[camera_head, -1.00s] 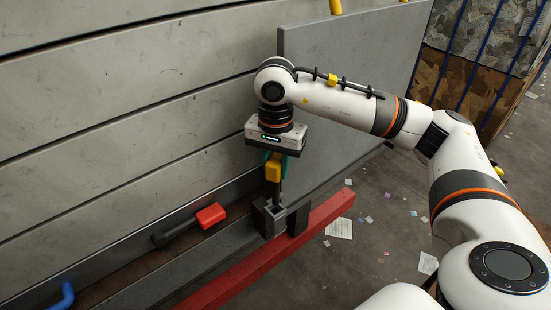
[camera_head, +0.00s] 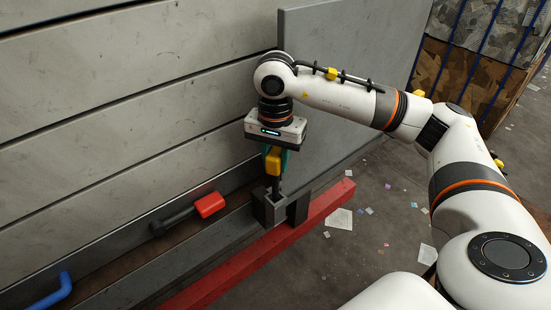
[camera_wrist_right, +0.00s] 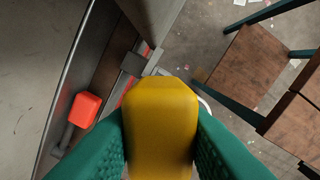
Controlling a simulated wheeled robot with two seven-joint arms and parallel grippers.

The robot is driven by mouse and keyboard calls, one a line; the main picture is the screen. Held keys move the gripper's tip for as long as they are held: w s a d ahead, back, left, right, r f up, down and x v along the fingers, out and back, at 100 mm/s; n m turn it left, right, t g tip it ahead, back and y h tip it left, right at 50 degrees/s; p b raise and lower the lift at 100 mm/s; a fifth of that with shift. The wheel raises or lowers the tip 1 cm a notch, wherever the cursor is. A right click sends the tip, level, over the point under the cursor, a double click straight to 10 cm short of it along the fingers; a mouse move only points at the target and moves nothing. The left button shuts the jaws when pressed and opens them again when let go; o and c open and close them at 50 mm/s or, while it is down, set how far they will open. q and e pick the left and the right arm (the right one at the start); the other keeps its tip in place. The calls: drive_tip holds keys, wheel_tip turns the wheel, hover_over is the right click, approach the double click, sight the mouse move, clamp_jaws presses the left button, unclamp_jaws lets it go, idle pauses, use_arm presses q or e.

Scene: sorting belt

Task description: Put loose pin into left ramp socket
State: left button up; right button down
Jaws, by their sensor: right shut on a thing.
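My right gripper (camera_head: 274,158) has green fingers shut on the yellow head of a pin (camera_head: 273,164). The pin's dark shaft points down, roughly upright, to the open top of a grey square socket (camera_head: 270,210) at the ramp's lower edge. The tip overlaps the opening, but I cannot tell how deep it is inside. In the right wrist view the yellow head (camera_wrist_right: 160,125) fills the space between the green fingers and hides the shaft. Part of a grey block, seemingly the socket (camera_wrist_right: 135,63), shows beyond it. My left gripper is out of view.
A red-headed dark pin (camera_head: 208,204) lies on the ledge left of the socket. A blue handle (camera_head: 52,291) is at the lower left. A red beam (camera_head: 325,200) runs below the socket. A grey side panel (camera_head: 345,75) stands behind my right arm. Paper scraps litter the floor.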

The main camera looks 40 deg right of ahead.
drive_tip(key=shift+b, duration=0.3)
idle(0.4)
drive_tip(key=shift+f+b, duration=4)
drive_tip(key=shift+f, duration=0.25)
drive_tip(key=c, duration=1)
unclamp_jaws()
drive_tip(key=shift+r, duration=0.1)
drive_tip(key=shift+r, duration=0.1)
drive_tip(key=shift+r, duration=0.3)
wheel_tip(320, 180, up, 7)
drive_tip(key=shift+f+b, duration=0.1)
drive_tip(key=shift+b, duration=0.4)
wheel_tip(320, 180, up, 4)
drive_tip(key=r+p, duration=0.1)
hover_over(275, 198)
drive_tip(key=shift+w+d+f, duration=0.2)
drive_tip(key=shift+f, duration=0.05)
